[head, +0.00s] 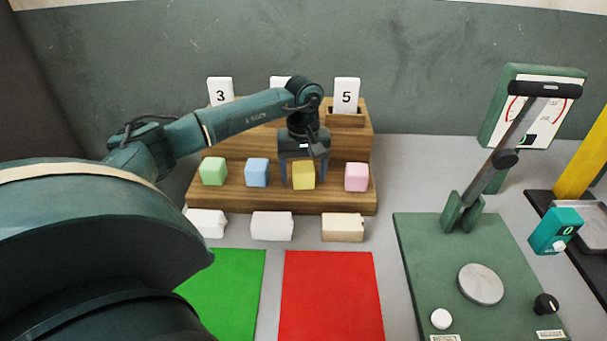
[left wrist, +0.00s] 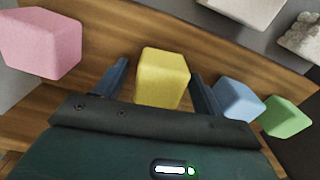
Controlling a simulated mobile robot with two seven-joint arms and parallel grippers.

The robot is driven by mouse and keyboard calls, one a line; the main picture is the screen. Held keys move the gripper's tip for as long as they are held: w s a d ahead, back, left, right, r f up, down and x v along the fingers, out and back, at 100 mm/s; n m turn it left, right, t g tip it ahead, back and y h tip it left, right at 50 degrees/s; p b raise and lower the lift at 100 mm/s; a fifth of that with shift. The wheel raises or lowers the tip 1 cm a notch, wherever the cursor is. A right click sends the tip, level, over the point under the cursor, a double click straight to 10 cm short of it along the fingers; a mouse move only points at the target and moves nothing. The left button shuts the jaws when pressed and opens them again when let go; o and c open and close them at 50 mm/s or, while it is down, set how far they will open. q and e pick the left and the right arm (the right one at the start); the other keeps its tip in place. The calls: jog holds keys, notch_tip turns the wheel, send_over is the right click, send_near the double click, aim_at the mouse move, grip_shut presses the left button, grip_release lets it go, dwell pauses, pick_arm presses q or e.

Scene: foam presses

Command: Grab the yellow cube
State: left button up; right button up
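The yellow cube (head: 303,175) sits on the front step of the wooden stand, between the blue cube (head: 257,172) and the pink cube (head: 356,177). A green cube (head: 213,171) stands at the left end of the row. My left gripper (head: 304,168) reaches down over the yellow cube. In the left wrist view the yellow cube (left wrist: 162,78) shows between the two fingers of my left gripper (left wrist: 160,85), with a visible gap on each side. The fingers are open. My right gripper is not in view.
The wooden stand (head: 280,200) has number cards 3 (head: 220,91) and 5 (head: 346,95) on top. Several pale blocks (head: 272,226) lie before it, then a green mat (head: 228,295) and a red mat (head: 332,298). A green press (head: 450,285) with a gauge stands at right.

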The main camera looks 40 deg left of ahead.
pick_arm(q)
jog(key=c, duration=1)
